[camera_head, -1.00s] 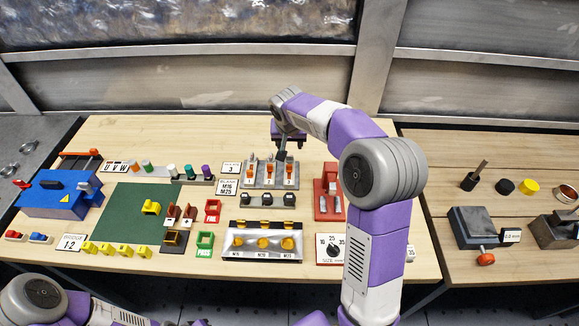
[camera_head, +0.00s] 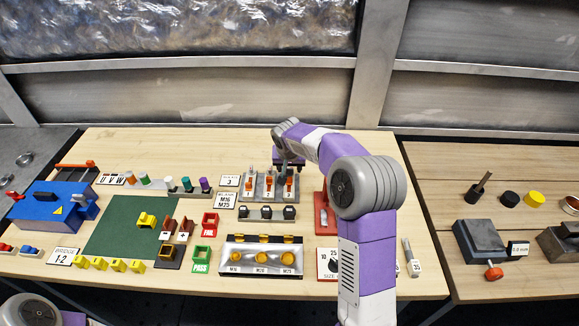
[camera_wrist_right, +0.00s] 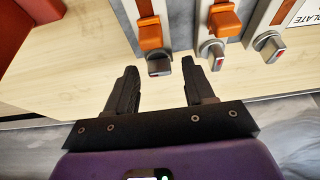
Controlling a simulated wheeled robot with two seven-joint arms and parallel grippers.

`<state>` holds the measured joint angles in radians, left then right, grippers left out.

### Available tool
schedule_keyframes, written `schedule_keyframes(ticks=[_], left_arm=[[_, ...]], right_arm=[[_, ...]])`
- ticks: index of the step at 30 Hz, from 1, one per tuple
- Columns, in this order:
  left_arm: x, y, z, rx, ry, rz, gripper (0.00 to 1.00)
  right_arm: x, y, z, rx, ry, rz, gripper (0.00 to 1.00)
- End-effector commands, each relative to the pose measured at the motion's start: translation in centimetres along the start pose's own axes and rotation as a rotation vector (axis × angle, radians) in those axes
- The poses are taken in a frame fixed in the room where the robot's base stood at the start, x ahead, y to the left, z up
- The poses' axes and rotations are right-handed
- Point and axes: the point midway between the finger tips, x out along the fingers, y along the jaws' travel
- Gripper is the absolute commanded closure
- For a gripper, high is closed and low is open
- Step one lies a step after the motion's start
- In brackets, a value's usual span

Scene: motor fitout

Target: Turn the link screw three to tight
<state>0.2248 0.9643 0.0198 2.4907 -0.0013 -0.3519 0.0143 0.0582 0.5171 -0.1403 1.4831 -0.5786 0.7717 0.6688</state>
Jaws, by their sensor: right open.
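The grey link unit (camera_head: 259,186) stands at the back middle of the table, with three orange pieces in a row numbered 1, 2 and 3. Link three's orange piece (camera_head: 289,186) is at the right end, just below my right gripper (camera_head: 288,164). In the right wrist view, the leftmost grey screw head (camera_wrist_right: 158,68) has a red mark and seems to be link screw three. My open right gripper (camera_wrist_right: 160,72) has one fingertip on each side of that head in the picture, without visible contact. The depth between them is unclear. My left gripper is out of view.
Two more grey screw heads stand alongside, the nearer (camera_wrist_right: 216,58) close to one fingertip. A red stand (camera_head: 322,215) is right of the unit, partly behind my arm. Black clamps (camera_head: 266,212) sit in front. The green mat (camera_head: 125,230) has free room.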

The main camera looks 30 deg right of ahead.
Motion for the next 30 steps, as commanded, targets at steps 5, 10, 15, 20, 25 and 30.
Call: schedule_keyframes(ticks=[5,10,15,20,25,30], left_arm=[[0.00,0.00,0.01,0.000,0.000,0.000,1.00],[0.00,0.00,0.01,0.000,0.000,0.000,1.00],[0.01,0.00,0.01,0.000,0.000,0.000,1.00],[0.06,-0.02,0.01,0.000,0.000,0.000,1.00],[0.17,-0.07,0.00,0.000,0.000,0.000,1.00],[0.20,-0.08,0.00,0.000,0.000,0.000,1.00]], right_arm=[[-0.01,0.00,0.01,0.000,0.000,0.000,0.68],[-0.01,0.00,0.02,0.000,0.000,0.000,0.94],[-0.01,-0.01,0.02,0.002,0.000,0.001,1.00],[-0.01,-0.08,0.03,0.026,0.000,0.011,1.00],[0.04,-0.19,0.09,0.095,-0.001,0.042,1.00],[0.01,-0.29,0.04,0.213,0.000,0.092,1.00]])
